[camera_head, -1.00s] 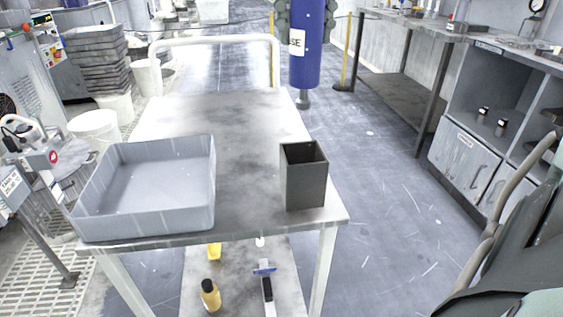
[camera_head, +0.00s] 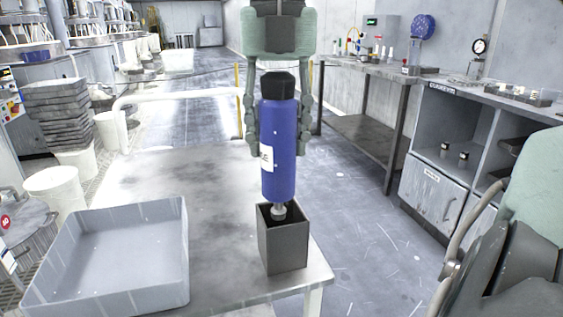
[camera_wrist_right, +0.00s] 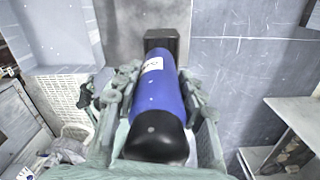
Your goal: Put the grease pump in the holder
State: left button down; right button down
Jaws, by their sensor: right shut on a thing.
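The grease pump is a blue cylinder (camera_head: 279,165) with a black cap, a white label and a grey nozzle at its lower end. My right gripper (camera_head: 278,135) is shut around its upper body and holds it upright, nozzle down. The holder is a dark grey, open-topped square box (camera_head: 283,246) on the table. The nozzle tip shows at the holder's opening; how far it reaches in, I cannot tell. In the right wrist view the pump (camera_wrist_right: 158,95) lies between the fingers, with the holder (camera_wrist_right: 161,38) beyond it. My left gripper is out of view.
The holder stands near the front right corner of the worn table (camera_head: 215,250). A large grey tray (camera_head: 110,262) sits to its left. The table between them is clear. A workbench with shelves (camera_head: 455,150) stands at the right.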

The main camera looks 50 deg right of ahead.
aim_at(281, 170)
jog(key=shift+s+d+f, duration=0.1)
jog(key=shift+s+f, duration=0.1)
jog(key=shift+f, duration=0.2)
notch_tip(281, 170, down, 3)
jog(key=shift+f, duration=0.15)
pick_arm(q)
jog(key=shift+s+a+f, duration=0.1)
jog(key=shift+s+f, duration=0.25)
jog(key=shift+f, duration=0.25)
pick_arm(e)
jog(key=shift+f, duration=0.2)
jog(key=shift+f, duration=0.2)
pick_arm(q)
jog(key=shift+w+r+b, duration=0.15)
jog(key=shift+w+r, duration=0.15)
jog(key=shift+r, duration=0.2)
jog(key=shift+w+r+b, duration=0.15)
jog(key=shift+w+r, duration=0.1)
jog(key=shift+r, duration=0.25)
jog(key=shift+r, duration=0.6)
pick_arm(e)
jog(key=shift+f, duration=0.3)
